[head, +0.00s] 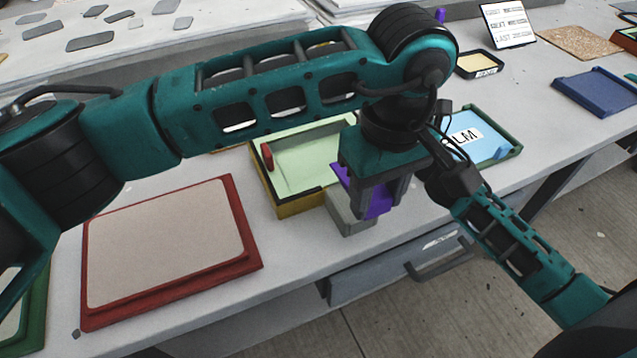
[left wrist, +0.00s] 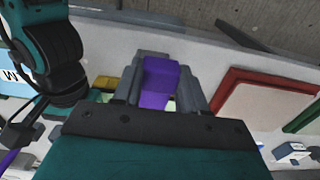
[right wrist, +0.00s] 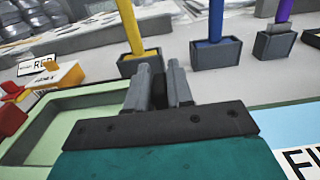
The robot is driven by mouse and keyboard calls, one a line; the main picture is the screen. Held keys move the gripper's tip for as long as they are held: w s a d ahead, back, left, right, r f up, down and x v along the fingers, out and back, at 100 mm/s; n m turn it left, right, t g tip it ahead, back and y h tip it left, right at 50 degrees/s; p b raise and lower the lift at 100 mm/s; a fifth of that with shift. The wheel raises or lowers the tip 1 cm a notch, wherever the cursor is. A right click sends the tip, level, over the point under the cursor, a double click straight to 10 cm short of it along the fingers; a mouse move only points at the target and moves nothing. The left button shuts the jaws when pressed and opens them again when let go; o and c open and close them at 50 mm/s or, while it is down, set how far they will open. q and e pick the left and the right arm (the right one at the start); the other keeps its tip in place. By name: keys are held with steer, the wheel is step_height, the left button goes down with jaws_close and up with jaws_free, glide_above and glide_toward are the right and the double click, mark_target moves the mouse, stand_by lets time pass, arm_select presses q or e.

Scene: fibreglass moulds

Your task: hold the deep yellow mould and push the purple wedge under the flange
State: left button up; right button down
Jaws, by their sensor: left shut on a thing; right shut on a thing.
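The deep yellow mould (head: 287,203) sits on the bench near its front edge, with a pale green inside. Its right end is hidden behind my left arm. My left gripper (head: 372,203) is shut on the purple wedge (head: 380,199), beside the mould's front right corner. The wedge also shows between the grey fingers in the left wrist view (left wrist: 158,82). I cannot tell whether the wedge touches the flange.
A grey block (head: 350,220) stands at the bench edge below the wedge. A red mould (head: 165,245) lies left, a light blue one (head: 480,135) right. Behind, grey holders (right wrist: 215,52) carry coloured tools. A drawer handle (head: 440,262) juts below the bench.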

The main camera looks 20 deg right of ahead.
arm_select(q)
steer(key=shift+s+d+r, duration=0.1)
steer(key=shift+s+d, duration=0.25)
steer(key=shift+d, duration=0.1)
steer(key=shift+w+f, duration=0.15)
steer(key=shift+f, duration=1)
steer(key=shift+w+f, duration=0.2)
steer(key=shift+f, duration=0.95)
steer(key=shift+w+f, duration=0.15)
steer(key=shift+f, duration=1)
steer(key=shift+w+a, duration=0.2)
steer(key=shift+w, duration=0.8)
steer(key=shift+s+f, duration=0.1)
steer(key=shift+s, duration=0.1)
steer(key=shift+s, duration=0.55)
steer(key=shift+s+d, duration=0.2)
steer(key=shift+s, duration=0.2)
